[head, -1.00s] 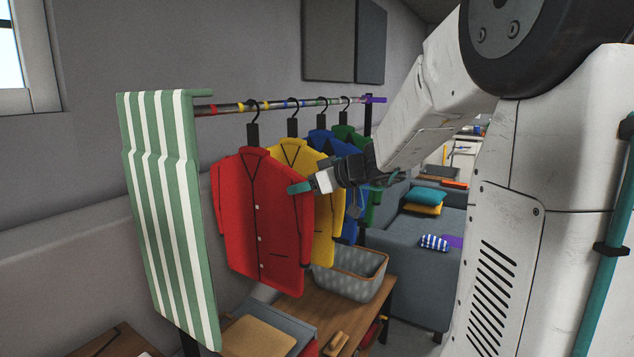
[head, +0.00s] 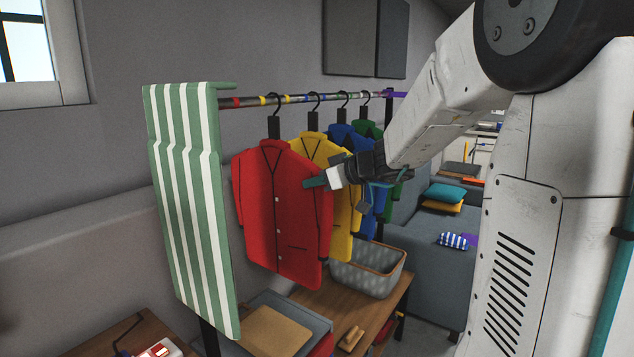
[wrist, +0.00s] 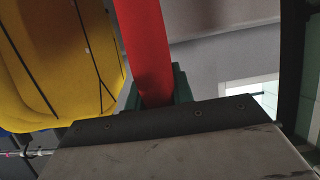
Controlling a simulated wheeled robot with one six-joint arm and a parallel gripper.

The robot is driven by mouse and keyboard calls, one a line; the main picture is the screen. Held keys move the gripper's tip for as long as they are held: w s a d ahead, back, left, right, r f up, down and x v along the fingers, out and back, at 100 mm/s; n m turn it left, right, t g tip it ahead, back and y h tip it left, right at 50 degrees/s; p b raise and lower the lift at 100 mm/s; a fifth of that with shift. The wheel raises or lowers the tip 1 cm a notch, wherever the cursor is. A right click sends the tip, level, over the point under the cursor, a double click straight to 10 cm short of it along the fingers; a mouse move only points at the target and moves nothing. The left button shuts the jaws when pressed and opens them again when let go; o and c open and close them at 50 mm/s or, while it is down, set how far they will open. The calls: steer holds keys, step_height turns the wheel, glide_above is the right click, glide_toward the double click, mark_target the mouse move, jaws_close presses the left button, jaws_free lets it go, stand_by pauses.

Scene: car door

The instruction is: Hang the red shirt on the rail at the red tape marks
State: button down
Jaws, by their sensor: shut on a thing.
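The red shirt (head: 278,215) hangs upright on a black hanger at the near end of the row. Its hook (head: 273,99) is at the rail (head: 330,98) in the head view, right of a red tape mark (head: 235,103) and close to a yellow one. I cannot tell whether the hook rests on the rail or is in front of it. My gripper (head: 315,183) is shut on the shirt's right edge, at sleeve height. In the wrist view the shirt (wrist: 145,40) is an edge-on red strip between the green fingers (wrist: 152,92).
Yellow (head: 325,165), blue (head: 350,140) and green (head: 368,130) shirts hang behind. A green-striped board (head: 185,200) stands at the rail's left end. A grey basket (head: 368,272) sits on the wooden bench below. A sofa (head: 425,260) is at the right.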

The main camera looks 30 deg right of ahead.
steer(key=shift+r, duration=0.3)
steer(key=s+a, duration=0.3)
steer(key=a, duration=0.5)
steer(key=s+a, duration=0.3)
steer(key=a, duration=0.4)
steer(key=shift+s+a, duration=0.2)
steer(key=shift+a, duration=0.2)
stand_by(1.2)
steer(key=shift+f, duration=0.25)
stand_by(0.3)
steer(key=c, duration=1.1)
jaws_free()
